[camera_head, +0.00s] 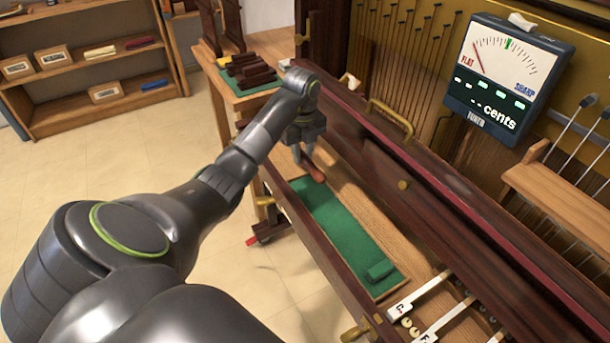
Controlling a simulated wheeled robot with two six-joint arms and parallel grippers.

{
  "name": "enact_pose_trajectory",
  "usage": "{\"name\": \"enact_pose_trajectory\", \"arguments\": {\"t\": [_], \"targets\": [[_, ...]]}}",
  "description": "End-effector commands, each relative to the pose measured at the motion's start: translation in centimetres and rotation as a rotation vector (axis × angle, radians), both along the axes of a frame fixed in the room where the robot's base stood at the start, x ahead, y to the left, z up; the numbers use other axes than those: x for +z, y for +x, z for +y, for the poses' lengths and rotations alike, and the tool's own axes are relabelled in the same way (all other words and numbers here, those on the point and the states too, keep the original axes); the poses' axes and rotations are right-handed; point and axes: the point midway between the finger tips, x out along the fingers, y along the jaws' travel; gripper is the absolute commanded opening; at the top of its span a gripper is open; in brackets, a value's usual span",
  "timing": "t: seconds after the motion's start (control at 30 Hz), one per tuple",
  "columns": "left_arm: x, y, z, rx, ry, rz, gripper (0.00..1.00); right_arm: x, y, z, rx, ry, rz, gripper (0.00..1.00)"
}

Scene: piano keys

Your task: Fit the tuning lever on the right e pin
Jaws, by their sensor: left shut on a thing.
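My left gripper (308,140) points down over the far end of the green-lined tray in the piano. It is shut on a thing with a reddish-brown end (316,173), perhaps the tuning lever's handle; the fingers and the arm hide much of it. Several small dark tuning pins (427,17) with strings stand on the gold plate (380,60) at the back. I cannot tell which is the right e pin. The tuner meter (508,75) has its needle on the left, at the FLAT side. My right gripper is not in view.
The green tray (335,222) holds a small green block (380,270) at its near end. White keys (420,295) lie at the lower right. A long dark red rail (440,185) with a brass handle (390,118) separates tray and strings. A wooden rack (560,200) stands right.

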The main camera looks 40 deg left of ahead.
Motion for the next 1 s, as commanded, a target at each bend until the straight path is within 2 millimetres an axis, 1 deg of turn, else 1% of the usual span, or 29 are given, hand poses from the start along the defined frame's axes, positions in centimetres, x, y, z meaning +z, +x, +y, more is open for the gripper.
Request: {"name": "enact_pose_trajectory", "arguments": {"t": [0.03,0.07,0.2,0.37,0.5,0.6,0.7,1.0], "targets": [[-1.2,0.0,0.0,0.000,0.000,0.000,0.00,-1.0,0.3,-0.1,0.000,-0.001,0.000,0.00],[-1.5,0.0,0.0,0.000,0.000,0.000,0.00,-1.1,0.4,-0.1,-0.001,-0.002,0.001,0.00],[-3.1,-0.1,-0.1,0.001,-0.001,0.001,0.00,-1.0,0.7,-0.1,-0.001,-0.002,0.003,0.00],[-4.4,-0.1,-0.1,0.001,-0.001,0.003,0.00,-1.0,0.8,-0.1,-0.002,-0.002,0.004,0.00],[-6.9,-0.1,-0.1,0.001,-0.002,0.004,0.00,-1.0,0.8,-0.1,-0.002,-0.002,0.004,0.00],[-8.0,-0.1,-0.1,0.001,0.000,0.002,0.00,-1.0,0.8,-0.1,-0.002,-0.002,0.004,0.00],[-8.5,0.0,-0.1,0.000,0.002,-0.001,0.00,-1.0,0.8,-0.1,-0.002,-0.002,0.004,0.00],[-8.7,0.0,-0.1,0.000,0.001,0.000,0.00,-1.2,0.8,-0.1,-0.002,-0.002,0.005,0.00]]}}
